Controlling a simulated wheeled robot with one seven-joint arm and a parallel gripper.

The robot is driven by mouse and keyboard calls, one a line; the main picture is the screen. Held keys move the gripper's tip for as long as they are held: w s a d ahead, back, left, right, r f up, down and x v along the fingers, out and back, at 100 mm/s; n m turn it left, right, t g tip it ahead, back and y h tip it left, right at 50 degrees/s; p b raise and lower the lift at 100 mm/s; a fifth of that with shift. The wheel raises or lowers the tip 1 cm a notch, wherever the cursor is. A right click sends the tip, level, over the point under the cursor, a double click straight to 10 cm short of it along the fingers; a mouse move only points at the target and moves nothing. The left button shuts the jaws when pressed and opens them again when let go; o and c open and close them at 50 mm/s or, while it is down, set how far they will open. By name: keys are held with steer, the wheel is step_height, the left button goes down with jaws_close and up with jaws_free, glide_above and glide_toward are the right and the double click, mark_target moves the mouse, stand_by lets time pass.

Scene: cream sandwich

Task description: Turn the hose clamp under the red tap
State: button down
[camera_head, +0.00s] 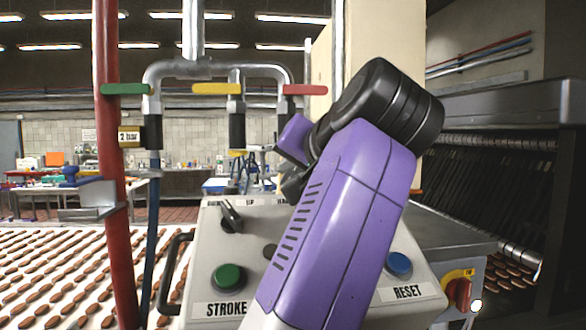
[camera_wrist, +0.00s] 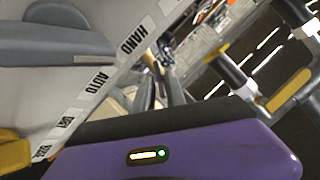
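The red tap (camera_head: 305,89) sits at the right end of the grey pipe manifold in the head view. A dark hose sleeve (camera_head: 283,125) hangs below it. I cannot make out the hose clamp there; my purple arm covers much of that area. My gripper is at the far end of this arm, and its fingers are not clear in the head view.
The green tap (camera_head: 125,89) and yellow tap (camera_head: 217,89) are to the left; the yellow one also shows in the wrist view (camera_wrist: 290,90). A red pipe (camera_head: 108,180) stands at left. The control box (camera_head: 205,255) with a selector knob (camera_head: 231,217) is close below my arm.

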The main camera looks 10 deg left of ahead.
steer(key=shift+d+f+m+y+b, duration=0.15)
steer(key=shift+f+m+y+b, duration=0.1)
steer(key=shift+m+y+b, duration=0.4)
steer(key=shift+r+m+y+b, duration=0.1)
steer(key=shift+m+y+b, duration=0.25)
steer(key=shift+m+b, duration=0.45)
steer(key=c, duration=1.6)
jaws_free()
steer(key=shift+o, duration=0.2)
steer(key=shift+d, duration=0.1)
steer(key=b+v, duration=0.2)
steer(key=v, duration=0.5)
steer(key=shift+s+d, duration=0.15)
steer(key=shift+s, duration=0.2)
